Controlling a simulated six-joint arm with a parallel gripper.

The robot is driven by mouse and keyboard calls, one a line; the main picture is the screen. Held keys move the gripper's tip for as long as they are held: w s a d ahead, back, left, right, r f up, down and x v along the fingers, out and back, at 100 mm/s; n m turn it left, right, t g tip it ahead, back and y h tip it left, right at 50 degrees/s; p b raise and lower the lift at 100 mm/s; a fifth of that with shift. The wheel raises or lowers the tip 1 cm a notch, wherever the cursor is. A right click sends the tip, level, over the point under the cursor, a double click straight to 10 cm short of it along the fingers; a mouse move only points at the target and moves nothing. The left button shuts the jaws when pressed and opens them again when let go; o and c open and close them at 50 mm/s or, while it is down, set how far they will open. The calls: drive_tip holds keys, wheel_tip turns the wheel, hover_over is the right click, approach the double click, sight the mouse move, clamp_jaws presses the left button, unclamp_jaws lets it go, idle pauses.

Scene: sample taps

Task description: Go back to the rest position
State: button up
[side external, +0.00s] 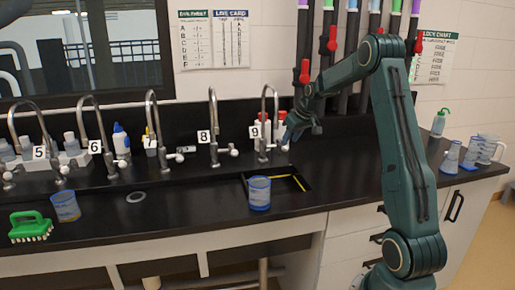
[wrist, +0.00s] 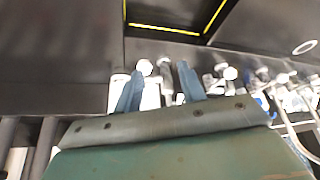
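My gripper (side external: 291,136) hangs above the back of the black counter, close to the tap labelled 9 (side external: 264,112). In the wrist view its two blue fingers (wrist: 160,72) stand apart with nothing held between them. White tap handles and bottles show beyond the fingers. In the side view the gripper is small, and I cannot tell whether it touches the tap or the red-capped bottles behind it. A blue-marked beaker (side external: 259,194) stands upright on the counter's front, in front of the sink with the yellow edge line (side external: 301,183), clear of the gripper.
Several more numbered taps (side external: 214,122) line the back to the left. A second beaker (side external: 65,206) and a green brush (side external: 31,227) are at the left. Beakers, a jug (side external: 488,149) and a wash bottle (side external: 439,122) stand at the right. The counter (side external: 360,160) around my arm is clear.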

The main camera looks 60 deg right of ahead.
drive_tip(key=s+a+r+n, duration=0.1)
drive_tip(key=s+a+r, duration=0.15)
drive_tip(key=a, duration=0.55)
drive_tip(key=s+a+r, duration=0.1)
drive_tip(key=a+r, duration=0.3)
drive_tip(key=a, duration=0.4)
drive_tip(key=s+a+r+n, duration=0.15)
drive_tip(key=a+r, duration=0.25)
drive_tip(key=a, duration=0.4)
drive_tip(key=s+a+f+n+y, duration=0.1)
drive_tip(key=s+a+f+y, duration=0.1)
drive_tip(key=s+a, duration=1.2)
drive_tip(key=s, duration=0.4)
drive_tip(key=shift+s+a+t, duration=0.15)
drive_tip(key=shift+a+t, duration=0.15)
drive_tip(key=shift+a, duration=0.05)
